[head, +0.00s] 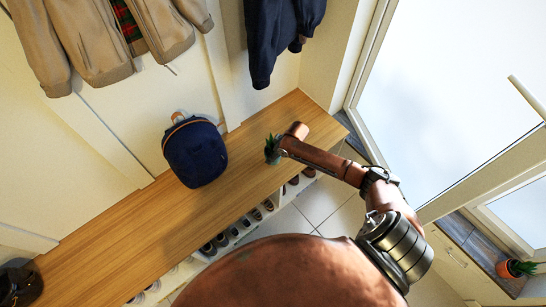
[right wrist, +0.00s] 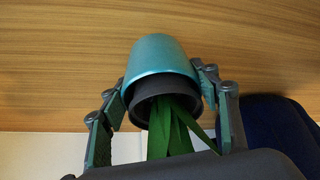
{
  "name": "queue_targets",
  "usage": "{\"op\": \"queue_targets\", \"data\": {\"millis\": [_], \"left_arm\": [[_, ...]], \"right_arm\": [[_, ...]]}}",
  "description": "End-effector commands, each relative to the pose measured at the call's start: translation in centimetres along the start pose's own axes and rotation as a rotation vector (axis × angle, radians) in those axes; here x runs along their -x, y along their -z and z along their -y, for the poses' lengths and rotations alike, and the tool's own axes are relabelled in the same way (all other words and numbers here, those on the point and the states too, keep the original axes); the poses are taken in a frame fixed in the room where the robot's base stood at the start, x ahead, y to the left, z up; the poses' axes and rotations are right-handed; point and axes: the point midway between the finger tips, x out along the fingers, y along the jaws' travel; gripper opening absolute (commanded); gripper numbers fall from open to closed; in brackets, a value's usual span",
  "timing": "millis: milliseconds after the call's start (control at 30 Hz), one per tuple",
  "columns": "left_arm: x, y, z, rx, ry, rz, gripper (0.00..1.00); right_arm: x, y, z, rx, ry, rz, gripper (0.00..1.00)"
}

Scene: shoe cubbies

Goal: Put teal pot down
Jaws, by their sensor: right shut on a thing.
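The teal pot (right wrist: 160,60) has a dark inner rim and long green leaves (right wrist: 175,130). In the right wrist view it sits between the two fingers of my right gripper (right wrist: 160,82), which is shut on it. In the head view the green plant (head: 272,150) shows at the end of my right arm, over the right part of the wooden bench (head: 100,232); the pot itself is mostly hidden there. I cannot tell whether the pot touches the bench. My left gripper is not in view.
A navy backpack (head: 195,152) stands on the bench to the left of the plant. Shoes (head: 244,222) fill the cubbies below the bench front. Jackets (head: 95,40) hang above. An orange potted plant (head: 508,268) stands at far right. Bench left of the backpack is largely bare.

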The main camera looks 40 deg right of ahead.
Motion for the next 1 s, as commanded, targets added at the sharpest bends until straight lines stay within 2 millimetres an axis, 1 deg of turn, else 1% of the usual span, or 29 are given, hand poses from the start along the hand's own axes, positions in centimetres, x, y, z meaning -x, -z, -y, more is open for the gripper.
{"op": "queue_targets", "data": {"millis": [33,100,167,367,500,533,767,1000], "left_arm": [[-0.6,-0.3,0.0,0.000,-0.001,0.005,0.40],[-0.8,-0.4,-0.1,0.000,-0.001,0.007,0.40],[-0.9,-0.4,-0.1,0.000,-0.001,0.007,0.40],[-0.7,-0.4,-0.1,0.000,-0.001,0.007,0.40],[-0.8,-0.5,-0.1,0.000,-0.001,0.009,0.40],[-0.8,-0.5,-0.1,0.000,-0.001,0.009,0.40],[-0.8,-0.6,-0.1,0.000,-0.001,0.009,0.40],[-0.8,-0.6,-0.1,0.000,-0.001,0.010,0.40]], "right_arm": [[-1.3,-0.8,0.1,-0.002,0.003,0.005,0.28],[-2.0,-1.1,0.1,-0.001,0.002,0.004,0.28],[-2.2,-1.1,0.1,0.000,0.001,0.003,0.28],[-2.0,-1.0,0.1,0.000,0.000,0.002,0.27],[-2.4,-1.1,0.1,0.000,0.000,0.002,0.27],[-2.3,-1.2,0.1,0.000,0.001,0.004,0.58],[-2.3,-1.2,0.1,0.000,0.001,0.003,0.74],[-2.3,-1.2,0.1,0.000,0.001,0.003,0.74]]}}
